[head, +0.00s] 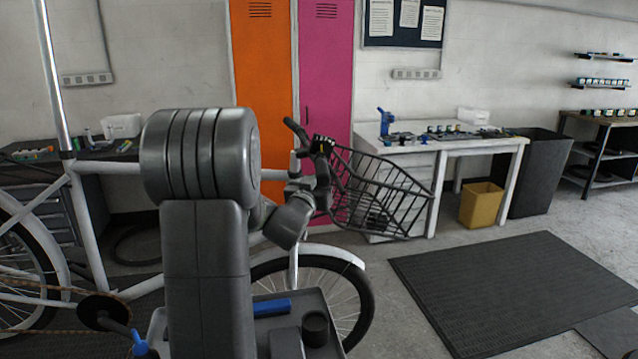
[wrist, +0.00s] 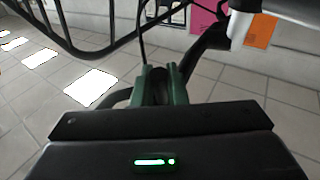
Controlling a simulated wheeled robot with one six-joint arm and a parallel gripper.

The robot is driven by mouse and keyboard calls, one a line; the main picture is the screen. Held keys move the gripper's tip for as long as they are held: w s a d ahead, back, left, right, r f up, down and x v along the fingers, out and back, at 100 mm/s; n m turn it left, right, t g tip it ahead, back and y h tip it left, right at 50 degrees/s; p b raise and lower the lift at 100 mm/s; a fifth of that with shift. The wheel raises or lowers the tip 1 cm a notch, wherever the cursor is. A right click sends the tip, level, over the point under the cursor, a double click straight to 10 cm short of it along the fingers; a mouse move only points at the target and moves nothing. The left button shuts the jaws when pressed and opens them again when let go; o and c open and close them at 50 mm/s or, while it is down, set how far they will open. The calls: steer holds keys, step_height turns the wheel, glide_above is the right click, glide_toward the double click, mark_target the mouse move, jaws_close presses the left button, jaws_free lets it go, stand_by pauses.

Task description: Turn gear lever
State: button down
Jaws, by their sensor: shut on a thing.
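The white bike's dark handlebar (head: 297,132) shows in the head view, just past my arm, with a black basket in front of it. My gripper (wrist: 160,82) has green fingers in the wrist view. They are close together on a dark piece, which I take to be the gear lever (wrist: 159,88), at the handlebar. Most of the lever is hidden between the fingers, so its angle cannot be told. In the head view my arm's wrist parts reach up to the handlebar; the fingertips there are too small to make out.
The wire basket (head: 385,195) sits right of the handlebar, close to my wrist. The front wheel (head: 362,300) is below. A white workbench (head: 400,152), a yellow bin (head: 481,205) and a dark bin (head: 540,175) stand behind. A black mat (head: 510,285) lies on open floor at the right.

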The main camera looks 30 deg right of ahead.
steer(key=c, duration=1.5)
jaws_free()
steer(key=shift+s+a, duration=0.1)
steer(key=b+v, duration=0.2)
steer(key=v, duration=1.1)
steer(key=shift+s+a+f, duration=0.1)
steer(key=shift+s+a, duration=0.1)
steer(key=shift+d, duration=0.1)
steer(key=p+x, duration=0.2)
steer(key=x, duration=1.2)
steer(key=shift+a, duration=0.2)
steer(key=shift+s, duration=0.1)
